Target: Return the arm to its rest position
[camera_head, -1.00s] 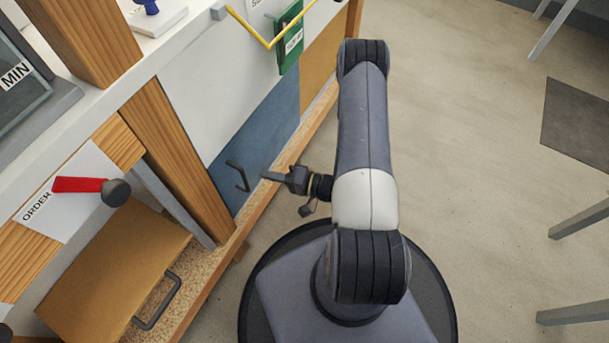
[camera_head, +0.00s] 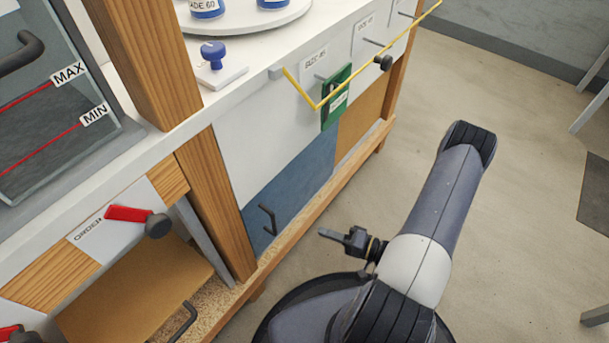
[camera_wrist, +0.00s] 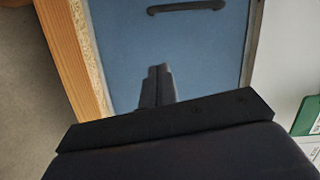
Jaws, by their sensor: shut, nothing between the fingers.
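My gripper (camera_head: 328,234) is at the end of my folded grey arm, over the floor in front of the bench. It points left toward the blue panel (camera_head: 300,190) with a dark handle (camera_head: 267,219), and is apart from both. In the wrist view its two dark fingers (camera_wrist: 158,72) lie together with nothing between them. Behind them are the blue panel (camera_wrist: 185,50) and its handle (camera_wrist: 186,7), which the fingers do not appear to touch.
The bench's wooden lower edge (camera_head: 330,193) runs close to my gripper. A yellow rod (camera_head: 365,75) and a green tag (camera_head: 335,98) are on the bench front. A red lever (camera_head: 128,213) is at left. Open floor (camera_head: 530,130) lies right of my arm.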

